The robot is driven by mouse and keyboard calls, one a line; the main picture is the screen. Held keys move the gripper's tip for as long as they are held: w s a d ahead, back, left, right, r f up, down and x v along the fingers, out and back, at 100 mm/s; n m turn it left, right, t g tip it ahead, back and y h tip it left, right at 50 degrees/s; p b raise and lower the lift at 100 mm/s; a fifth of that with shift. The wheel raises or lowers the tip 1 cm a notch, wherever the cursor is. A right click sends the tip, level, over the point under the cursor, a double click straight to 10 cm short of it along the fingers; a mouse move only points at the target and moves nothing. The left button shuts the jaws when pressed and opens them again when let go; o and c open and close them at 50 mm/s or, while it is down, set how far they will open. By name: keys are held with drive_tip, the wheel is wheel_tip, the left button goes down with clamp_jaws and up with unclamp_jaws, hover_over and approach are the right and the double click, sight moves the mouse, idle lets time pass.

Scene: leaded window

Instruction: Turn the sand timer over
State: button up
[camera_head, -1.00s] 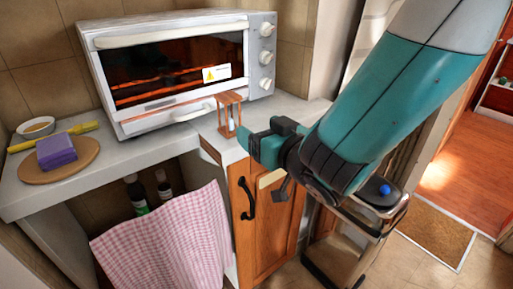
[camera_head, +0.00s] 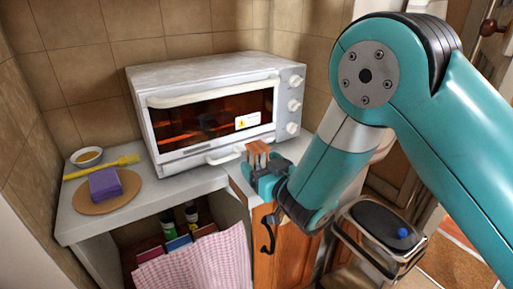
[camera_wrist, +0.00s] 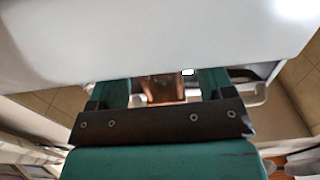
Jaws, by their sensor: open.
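The sand timer (camera_head: 257,149) is a small copper-brown frame standing on the counter in front of the oven's right part. In the head view its top shows above my gripper (camera_head: 262,172), and its lower part is hidden behind the jaws. In the wrist view the timer (camera_wrist: 163,89) sits between my two green fingers, with my gripper (camera_wrist: 162,87) open on both sides of it. I cannot tell whether either finger touches it. The glass and sand are not clearly visible.
A white toaster oven (camera_head: 225,88) stands close behind the timer. A purple sponge (camera_head: 104,184) lies on a round board (camera_head: 122,203) at the left, near a yellow utensil (camera_head: 95,168) and a small bowl (camera_head: 87,156). A checked cloth (camera_head: 200,262) hangs below the counter.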

drive_tip(key=p, duration=0.1)
drive_tip(key=w+a+p, duration=0.1)
drive_tip(key=p, duration=0.1)
drive_tip(key=shift+w+r, duration=0.2)
drive_tip(key=shift+r, duration=0.05)
drive_tip(key=shift+w+a+f+p, duration=0.2)
drive_tip(key=shift+w+p, duration=0.2)
drive_tip(key=shift+p, duration=0.35)
drive_tip(key=shift+c, duration=0.4)
drive_tip(key=c, duration=1)
